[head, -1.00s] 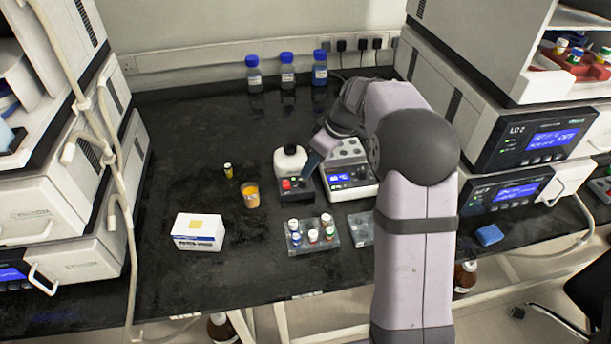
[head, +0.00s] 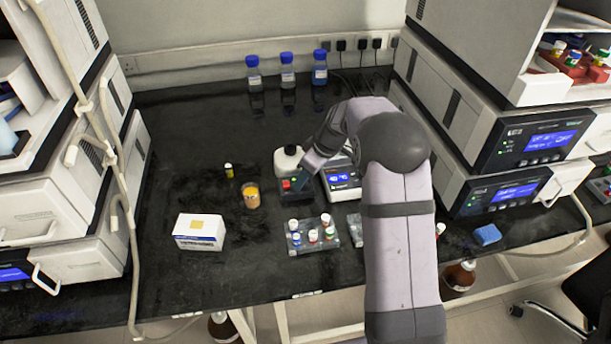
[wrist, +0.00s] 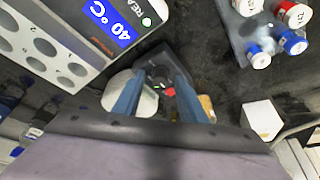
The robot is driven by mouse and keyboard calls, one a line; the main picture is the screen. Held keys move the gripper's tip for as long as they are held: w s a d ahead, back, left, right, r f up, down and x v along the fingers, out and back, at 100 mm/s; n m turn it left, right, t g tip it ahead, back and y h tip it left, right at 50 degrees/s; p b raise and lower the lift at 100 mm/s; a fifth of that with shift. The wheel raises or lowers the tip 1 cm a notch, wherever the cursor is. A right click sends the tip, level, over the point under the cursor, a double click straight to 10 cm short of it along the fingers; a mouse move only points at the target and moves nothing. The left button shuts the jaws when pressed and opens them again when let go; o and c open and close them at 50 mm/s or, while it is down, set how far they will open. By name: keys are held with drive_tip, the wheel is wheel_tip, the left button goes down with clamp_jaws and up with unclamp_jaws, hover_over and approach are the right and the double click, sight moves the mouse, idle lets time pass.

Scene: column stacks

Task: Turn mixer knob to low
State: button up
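The mixer is a small dark box (head: 296,205) with a red switch, and a white vessel (head: 287,160) stands at its back. In the wrist view the mixer (wrist: 172,62) lies just beyond my fingers, with a red spot and a small green mark showing. A dark round part, perhaps the knob (wrist: 158,74), shows between the fingertips; its setting is too small to read.
A heater block (head: 342,182) reading 40 °C stands close on the mixer's right. A vial rack (head: 313,236) is in front. An orange-filled beaker (head: 250,195), a small vial (head: 229,170) and a white box (head: 199,232) stand left. Blue-capped bottles (head: 287,70) line the back.

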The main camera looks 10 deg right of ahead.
clamp_jaws()
drive_tip(key=shift+m, duration=0.7)
unclamp_jaws()
drive_tip(key=shift+r, duration=0.1)
drive_tip(key=b+v, duration=0.1)
drive_tip(key=v, duration=0.6)
drive_tip(key=shift+s, duration=0.2)
drive_tip(key=shift+a, duration=0.1)
